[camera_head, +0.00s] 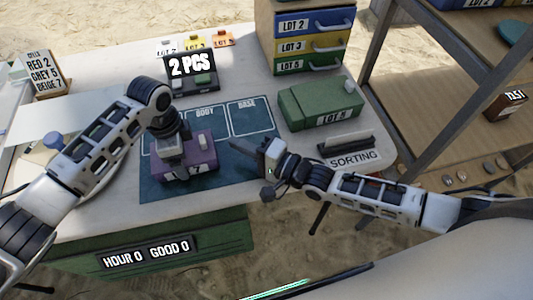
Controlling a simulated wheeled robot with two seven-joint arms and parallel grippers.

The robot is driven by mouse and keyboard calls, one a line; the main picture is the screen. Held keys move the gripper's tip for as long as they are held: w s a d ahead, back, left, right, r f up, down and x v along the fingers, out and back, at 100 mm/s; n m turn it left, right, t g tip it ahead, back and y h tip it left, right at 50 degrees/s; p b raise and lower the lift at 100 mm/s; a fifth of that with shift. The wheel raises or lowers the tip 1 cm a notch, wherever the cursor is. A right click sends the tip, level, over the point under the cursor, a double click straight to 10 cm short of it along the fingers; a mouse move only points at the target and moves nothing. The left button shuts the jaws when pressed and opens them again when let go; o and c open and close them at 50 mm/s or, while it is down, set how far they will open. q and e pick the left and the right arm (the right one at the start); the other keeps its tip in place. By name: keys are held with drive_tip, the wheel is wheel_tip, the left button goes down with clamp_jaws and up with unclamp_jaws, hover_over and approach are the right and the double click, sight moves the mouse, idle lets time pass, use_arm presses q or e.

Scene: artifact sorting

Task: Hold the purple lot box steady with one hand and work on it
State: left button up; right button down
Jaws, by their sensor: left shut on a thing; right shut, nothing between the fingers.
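The purple lot box (203,158) sits on the dark teal mat (235,172) near the middle of the table. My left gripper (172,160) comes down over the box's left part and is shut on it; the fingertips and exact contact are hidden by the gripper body. The label on the box's front is partly covered. My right gripper (258,151) is shut and empty, to the right of the purple box and apart from it, over the mat's right side.
A green lot box (310,112) stands right of the mat. Behind it is a drawer cabinet (310,45). A "2 PCS" display (191,70) stands at the back. A "SORTING" sign (350,155) is at the right edge. The mat's BODY and BASE areas look empty.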

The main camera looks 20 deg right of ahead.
use_arm(q)
drive_tip(key=shift+a+f, duration=0.15)
drive_tip(key=shift+a, duration=0.15)
use_arm(e)
drive_tip(key=v, duration=0.7)
drive_tip(key=shift+s+d, duration=0.15)
drive_tip(key=shift+d, duration=0.1)
use_arm(q)
drive_tip(key=o, duration=1)
drive_tip(key=shift+c, duration=0.2)
